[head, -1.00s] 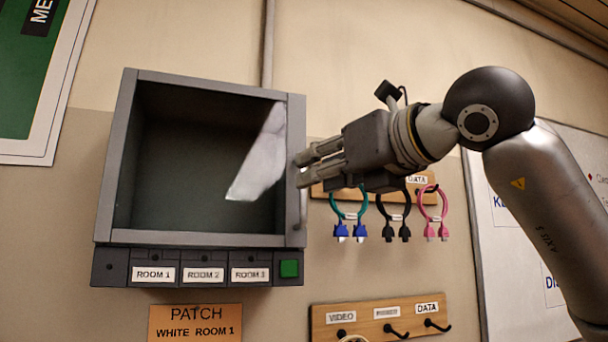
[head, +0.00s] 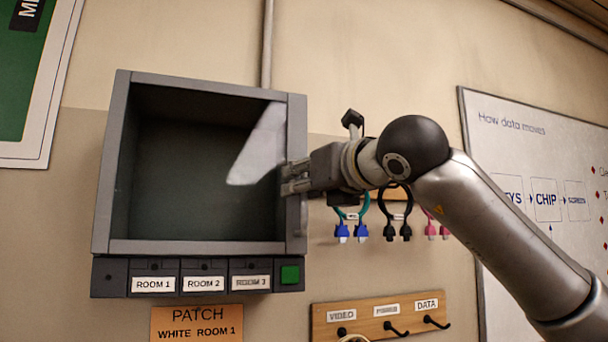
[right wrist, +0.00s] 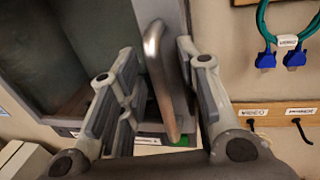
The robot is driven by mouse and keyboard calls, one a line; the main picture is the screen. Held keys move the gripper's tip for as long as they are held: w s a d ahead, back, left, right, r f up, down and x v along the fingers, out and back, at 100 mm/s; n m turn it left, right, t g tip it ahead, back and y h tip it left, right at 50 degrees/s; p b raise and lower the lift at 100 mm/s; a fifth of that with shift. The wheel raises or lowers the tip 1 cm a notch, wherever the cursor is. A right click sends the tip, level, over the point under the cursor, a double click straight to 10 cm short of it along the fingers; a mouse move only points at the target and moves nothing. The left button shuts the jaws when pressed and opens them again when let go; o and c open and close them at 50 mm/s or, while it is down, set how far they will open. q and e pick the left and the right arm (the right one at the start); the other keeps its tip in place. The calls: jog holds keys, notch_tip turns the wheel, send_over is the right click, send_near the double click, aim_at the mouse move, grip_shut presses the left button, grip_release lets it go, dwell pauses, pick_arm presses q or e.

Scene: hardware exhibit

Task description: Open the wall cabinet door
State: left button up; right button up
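The grey wall cabinet (head: 115,165) hangs on the wall, left of centre in the head view. Its front is a grey frame around a dark pane with a pale reflection, and the door looks closed. A metal bar handle (right wrist: 160,80) runs along the door's right side; its lower end shows in the head view (head: 302,218). My right gripper (head: 290,180) is at this right edge. In the right wrist view the gripper (right wrist: 160,95) is open, with the handle between its fingers and gaps visible on both sides. My left gripper is out of view.
Cable loops (head: 397,212) hang on a wooden rack just right of the cabinet, partly behind my right arm. A lower hook board (head: 372,318) is below. Labelled slots and a green button (head: 289,274) line the cabinet's underside. A whiteboard (head: 520,140) is at right.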

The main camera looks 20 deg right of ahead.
jog(key=shift+c, duration=0.4)
grip_shut()
